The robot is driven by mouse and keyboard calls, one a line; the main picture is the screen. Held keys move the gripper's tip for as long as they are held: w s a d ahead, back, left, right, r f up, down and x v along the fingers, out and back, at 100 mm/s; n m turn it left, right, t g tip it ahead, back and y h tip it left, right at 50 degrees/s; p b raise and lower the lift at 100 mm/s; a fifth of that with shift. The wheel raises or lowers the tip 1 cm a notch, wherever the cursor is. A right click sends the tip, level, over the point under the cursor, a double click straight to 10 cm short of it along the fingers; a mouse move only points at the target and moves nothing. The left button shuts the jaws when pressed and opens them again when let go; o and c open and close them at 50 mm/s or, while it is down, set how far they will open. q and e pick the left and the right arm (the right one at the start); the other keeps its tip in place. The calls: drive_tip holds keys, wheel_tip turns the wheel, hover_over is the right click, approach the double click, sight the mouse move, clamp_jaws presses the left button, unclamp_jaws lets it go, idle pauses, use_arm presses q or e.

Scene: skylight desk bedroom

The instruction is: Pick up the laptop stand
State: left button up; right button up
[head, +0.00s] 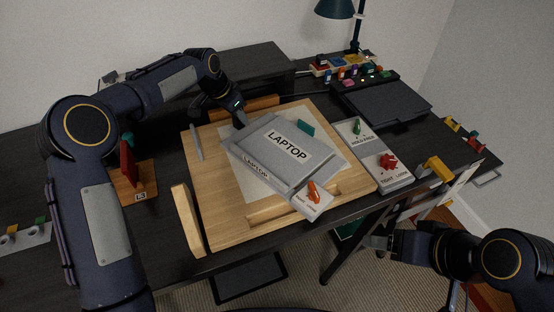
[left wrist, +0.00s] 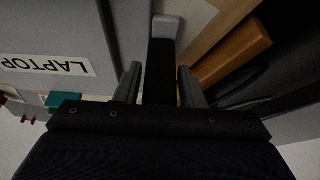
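The grey laptop stand (head: 262,150), labelled LAPTOP, lies at an angle on a pale sheet on a wooden board. Its labelled face also shows at the left of the left wrist view (left wrist: 50,30). My left gripper (head: 238,118) is at its back left corner, pointing down. In the left wrist view, the fingers (left wrist: 160,84) are apart, with a dark bar ending in a light grey block between them. I cannot tell whether they press on it. My right gripper (head: 378,242) hangs in front of the desk, away from the stand; its fingers are too small to judge.
The wooden board (head: 215,225) has raised wooden bars around it. A switch panel (head: 372,155) stands to its right, with a dark box (head: 390,103) behind. A red piece on a wooden base (head: 140,180) is to the left. A desk lamp (head: 335,9) stands behind.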

use_arm(q)
clamp_jaws()
drive_tip(key=shift+r, duration=0.15)
idle(0.9)
